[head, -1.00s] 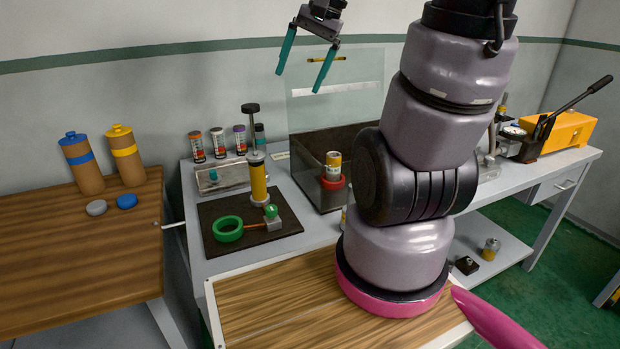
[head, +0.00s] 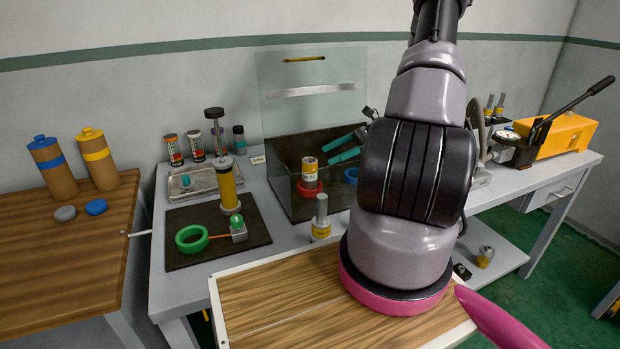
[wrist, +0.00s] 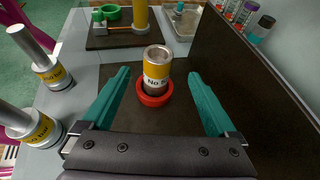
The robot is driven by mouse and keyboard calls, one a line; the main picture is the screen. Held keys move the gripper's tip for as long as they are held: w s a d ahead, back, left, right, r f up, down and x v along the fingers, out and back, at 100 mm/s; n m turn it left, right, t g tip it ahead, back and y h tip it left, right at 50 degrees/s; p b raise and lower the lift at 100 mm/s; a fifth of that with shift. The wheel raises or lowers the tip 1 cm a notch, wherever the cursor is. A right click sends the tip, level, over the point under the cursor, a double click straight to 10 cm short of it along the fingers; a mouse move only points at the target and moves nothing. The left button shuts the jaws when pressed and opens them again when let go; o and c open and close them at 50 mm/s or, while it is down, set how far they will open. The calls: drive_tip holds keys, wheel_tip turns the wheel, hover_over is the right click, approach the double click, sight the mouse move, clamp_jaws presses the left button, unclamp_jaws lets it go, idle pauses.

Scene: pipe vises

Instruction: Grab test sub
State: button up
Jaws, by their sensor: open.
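The likely test sub is a short metal cylinder with a yellow and white label (head: 309,170). It stands upright in a red ring (head: 310,189) inside the open dark bin. In the wrist view the cylinder (wrist: 157,66) has an open top and part of its label reads "No". The red ring (wrist: 154,94) surrounds its base. My gripper (head: 329,153) is open, with teal fingers, just right of the cylinder in the head view. In the wrist view the fingers lie on either side, nearer the camera, with no contact seen.
The bin has dark walls (wrist: 225,60) and a clear back panel (head: 315,110). A blue ring (head: 351,175) sits right of the red one. A yellow-banded metal piece (head: 320,220) stands before the bin. A dark mat (head: 185,250) holds a yellow cylinder and green ring.

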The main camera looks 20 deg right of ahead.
drive_tip(key=x, duration=0.4)
drive_tip(key=shift+w+a+f, duration=0.1)
drive_tip(key=shift+a+f, duration=0.1)
drive_tip(key=shift+f, duration=0.1)
drive_tip(key=shift+x, duration=3.15)
drive_tip(key=shift+s+a+r, duration=0.1)
drive_tip(key=shift+s+r, duration=0.05)
drive_tip(key=shift+s, duration=0.05)
drive_tip(key=shift+c, duration=0.3)
clamp_jaws()
